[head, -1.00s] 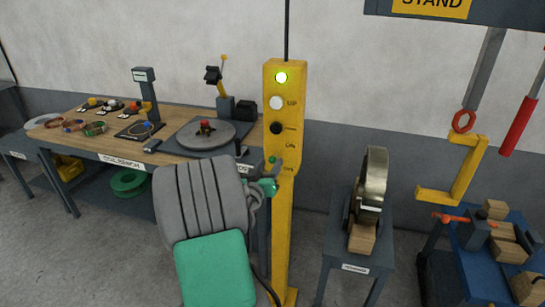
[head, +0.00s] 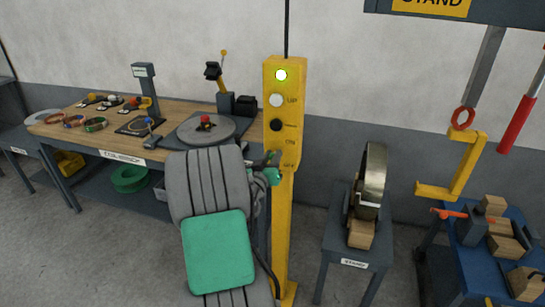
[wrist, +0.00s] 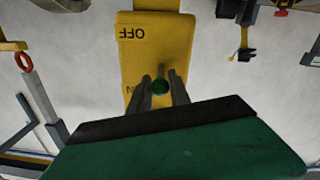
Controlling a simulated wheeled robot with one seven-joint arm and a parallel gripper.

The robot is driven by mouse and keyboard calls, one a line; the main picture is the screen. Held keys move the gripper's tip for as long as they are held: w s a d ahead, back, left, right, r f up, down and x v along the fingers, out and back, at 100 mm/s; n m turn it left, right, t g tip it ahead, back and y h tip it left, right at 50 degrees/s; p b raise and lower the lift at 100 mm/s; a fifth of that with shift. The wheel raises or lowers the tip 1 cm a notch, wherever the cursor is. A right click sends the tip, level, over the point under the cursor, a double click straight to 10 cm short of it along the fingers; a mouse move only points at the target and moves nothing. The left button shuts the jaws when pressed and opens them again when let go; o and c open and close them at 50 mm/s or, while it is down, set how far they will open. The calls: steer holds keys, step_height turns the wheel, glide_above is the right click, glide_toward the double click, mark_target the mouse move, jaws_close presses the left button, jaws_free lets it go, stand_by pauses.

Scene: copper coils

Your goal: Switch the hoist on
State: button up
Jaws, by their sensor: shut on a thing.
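The yellow hoist control post (head: 286,220) stands upright in the middle of the head view. The ON and OFF markings are below. The switch lever, with a round green knob (wrist: 160,86), shows in the wrist view near the ON marking, with OFF (wrist: 132,33) beyond it in this inverted picture. My gripper (wrist: 160,80) is shut on the lever, a finger on each side. In the head view my gripper (head: 271,160) partly hides the lever.
The coil bench (head: 110,156) with coils and a round turntable (head: 205,133) is close on the left. A small stand (head: 343,235) with a metal ring on wooden blocks is to the right. A yellow hook (head: 453,180) hangs beyond it. A wall is behind.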

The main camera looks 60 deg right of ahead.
jaws_close()
steer(key=shift+r+p, duration=0.55)
steer(key=shift+p, duration=0.25)
steer(key=shift+d+r+y+p, duration=0.1)
steer(key=shift+r+y+p, duration=0.1)
steer(key=shift+y+p, duration=0.4)
steer(key=shift+f+p, duration=0.1)
steer(key=shift+p, duration=0.2)
steer(key=shift+f+y, duration=0.25)
steer(key=shift+y, duration=0.05)
steer(key=o, duration=0.9)
jaws_free()
